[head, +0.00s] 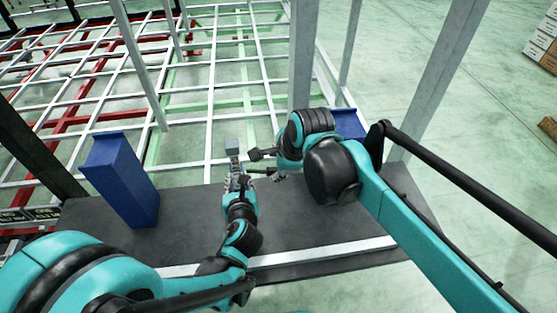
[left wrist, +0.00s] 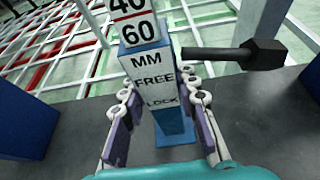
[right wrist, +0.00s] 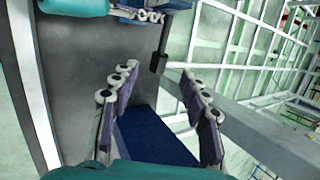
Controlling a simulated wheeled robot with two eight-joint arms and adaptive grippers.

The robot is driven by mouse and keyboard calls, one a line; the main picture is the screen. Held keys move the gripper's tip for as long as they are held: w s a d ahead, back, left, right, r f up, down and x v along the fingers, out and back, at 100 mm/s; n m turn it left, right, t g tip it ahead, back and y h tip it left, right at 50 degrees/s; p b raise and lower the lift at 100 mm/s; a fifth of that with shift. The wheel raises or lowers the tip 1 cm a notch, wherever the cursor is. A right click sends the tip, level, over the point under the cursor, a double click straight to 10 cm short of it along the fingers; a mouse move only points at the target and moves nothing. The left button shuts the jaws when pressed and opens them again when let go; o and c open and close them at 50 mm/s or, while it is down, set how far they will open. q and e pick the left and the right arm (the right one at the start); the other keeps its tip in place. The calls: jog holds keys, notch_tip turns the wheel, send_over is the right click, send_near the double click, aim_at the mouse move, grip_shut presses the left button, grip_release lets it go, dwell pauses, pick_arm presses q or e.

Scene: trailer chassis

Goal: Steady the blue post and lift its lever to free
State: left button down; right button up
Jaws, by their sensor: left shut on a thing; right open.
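The blue post (head: 232,146) stands at the middle of the dark bench. In the left wrist view the post (left wrist: 175,122) carries a white label reading MM, FREE and LOCK, under a scale with 40 and 60. Its black lever (left wrist: 215,54) sticks out sideways to the right and ends in a thick dark knob (left wrist: 262,54). My left gripper (left wrist: 165,125) is shut on the post, one finger on each side. My right gripper (head: 266,165) is open beside the lever. In the right wrist view the lever's knob (right wrist: 159,62) shows just beyond the open fingertips (right wrist: 167,88), apart from them.
A tall blue block (head: 122,180) stands at the bench's left, and another blue block (head: 348,122) at its right, partly behind my right arm. The dark bench (head: 185,225) is otherwise bare. A white and red frame (head: 205,95) spreads behind, with grey uprights (head: 302,55).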

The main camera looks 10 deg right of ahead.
aim_at(274, 169)
jog(key=shift+v, duration=1.5)
jog(key=w+d+r+g+y, duration=0.1)
jog(key=w+d+g+y, duration=0.1)
jog(key=w+d+g, duration=0.2)
jog(key=shift+n, duration=0.3)
jog(key=x, duration=1.1)
jog(key=shift+a, duration=0.35)
jog(key=shift+c, duration=0.2)
grip_shut()
